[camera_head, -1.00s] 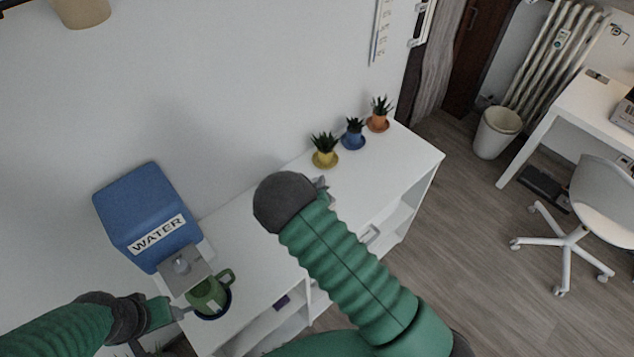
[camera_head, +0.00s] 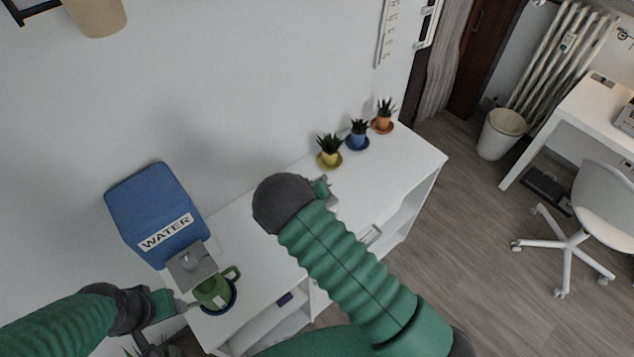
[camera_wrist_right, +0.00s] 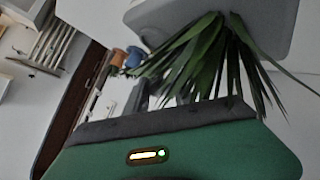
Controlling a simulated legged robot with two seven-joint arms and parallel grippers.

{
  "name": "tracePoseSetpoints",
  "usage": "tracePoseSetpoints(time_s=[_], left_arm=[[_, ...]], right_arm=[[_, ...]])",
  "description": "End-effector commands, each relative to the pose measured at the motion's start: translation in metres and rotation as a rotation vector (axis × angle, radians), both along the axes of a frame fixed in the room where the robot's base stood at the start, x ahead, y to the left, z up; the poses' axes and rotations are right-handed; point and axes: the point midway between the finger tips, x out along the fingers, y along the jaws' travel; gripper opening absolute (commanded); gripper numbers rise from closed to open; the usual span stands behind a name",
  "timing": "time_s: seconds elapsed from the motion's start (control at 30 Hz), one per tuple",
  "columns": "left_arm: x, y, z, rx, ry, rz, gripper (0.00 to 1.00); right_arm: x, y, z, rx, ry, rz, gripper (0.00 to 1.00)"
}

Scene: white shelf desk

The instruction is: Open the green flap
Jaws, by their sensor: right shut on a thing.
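No green flap can be made out. My right gripper (camera_head: 327,190) is over the middle of the white shelf desk (camera_head: 400,165), partly hidden behind my own wrist. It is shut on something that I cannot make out. In the right wrist view, its green body and dark edge fill the bottom, and a grey rounded part is at the top. My left gripper (camera_head: 185,303) is beside a green mug (camera_head: 215,292); its fingers are too small to tell if they are open or touching it. The mug stands on a dark blue saucer under a blue water dispenser (camera_head: 155,210).
Plants in yellow (camera_head: 329,159), blue (camera_head: 358,140) and orange (camera_head: 383,123) pots stand along the desk's back edge. Long leaves (camera_wrist_right: 195,60) are close to my right gripper in the wrist view. A white bin (camera_head: 502,133) and chair (camera_head: 605,200) are to the right.

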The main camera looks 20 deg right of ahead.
Motion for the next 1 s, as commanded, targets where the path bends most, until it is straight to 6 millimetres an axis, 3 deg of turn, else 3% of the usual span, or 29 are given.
tracePoseSetpoints(time_s=[0.03, 0.2, 0.53, 0.8, 1.0], left_arm=[[0.000, 0.000, -0.001, 0.000, 0.000, 0.000, 0.55], [0.000, 0.000, -0.001, 0.000, 0.000, 0.000, 0.55], [0.000, 0.000, -0.002, 0.000, 0.000, 0.000, 0.55], [0.000, 0.000, -0.008, 0.000, 0.000, 0.000, 0.55], [0.000, 0.000, -0.009, 0.000, 0.000, 0.000, 0.55]], right_arm=[[-0.004, 0.002, -0.007, 0.007, 0.015, 0.001, 0.34], [-0.003, 0.001, -0.005, 0.005, 0.010, 0.001, 0.52], [-0.006, 0.005, 0.002, 0.002, 0.004, 0.001, 0.52], [-0.038, 0.035, 0.027, 0.005, 0.007, 0.002, 0.52], [-0.048, 0.042, 0.035, 0.004, 0.010, 0.000, 0.52]])
